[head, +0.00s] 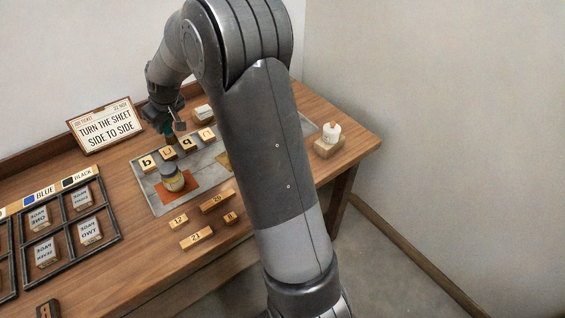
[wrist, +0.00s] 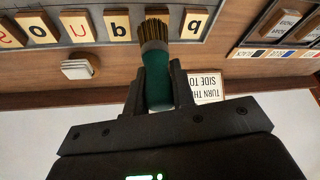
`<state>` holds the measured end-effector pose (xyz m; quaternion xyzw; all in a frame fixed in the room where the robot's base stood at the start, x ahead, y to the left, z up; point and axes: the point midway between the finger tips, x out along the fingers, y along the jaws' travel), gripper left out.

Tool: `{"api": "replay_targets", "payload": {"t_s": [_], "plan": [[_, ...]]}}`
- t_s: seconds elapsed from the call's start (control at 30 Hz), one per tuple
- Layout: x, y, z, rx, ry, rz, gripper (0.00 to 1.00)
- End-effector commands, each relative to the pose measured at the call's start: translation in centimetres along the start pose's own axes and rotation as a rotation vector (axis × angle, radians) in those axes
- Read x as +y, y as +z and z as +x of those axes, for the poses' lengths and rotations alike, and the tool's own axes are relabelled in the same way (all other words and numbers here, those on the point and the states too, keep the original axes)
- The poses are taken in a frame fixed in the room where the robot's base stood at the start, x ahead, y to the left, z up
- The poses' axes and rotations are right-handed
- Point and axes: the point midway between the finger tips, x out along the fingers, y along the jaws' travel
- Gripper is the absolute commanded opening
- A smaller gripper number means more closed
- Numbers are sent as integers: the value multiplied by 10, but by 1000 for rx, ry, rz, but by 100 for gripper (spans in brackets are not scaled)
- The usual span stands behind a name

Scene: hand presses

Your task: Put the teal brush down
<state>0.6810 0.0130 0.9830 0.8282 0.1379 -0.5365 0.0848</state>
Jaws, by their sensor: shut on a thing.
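The teal brush (wrist: 158,72) is between the two fingers of my gripper (wrist: 158,88) in the wrist view. The gripper is shut on its teal handle. The dark-tipped bristles point away from the gripper, over the letter tiles. In the head view my gripper (head: 165,112) is over the back of the table, above the far edge of the grey sheet, and only a little teal of the brush shows. I cannot tell whether the bristles touch anything.
Letter tiles (head: 148,162) stand along the grey sheet (head: 153,197). A sign (head: 104,128) leans behind, left of the gripper. Number blocks (head: 197,238) lie in front.

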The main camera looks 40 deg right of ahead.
Motion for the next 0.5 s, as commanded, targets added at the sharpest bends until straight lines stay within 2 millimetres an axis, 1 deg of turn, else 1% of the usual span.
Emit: {"api": "replay_targets", "payload": {"t_s": [0.03,0.1,0.17,0.3,0.37,0.5], "plan": [[20,11,-7,1,11,30,0],[41,26,-15,2,21,59,0],[58,39,-22,3,30,85,0],[96,72,-39,5,53,146,0],[111,87,-46,7,63,169,0],[142,123,-64,10,90,230,0]]}}
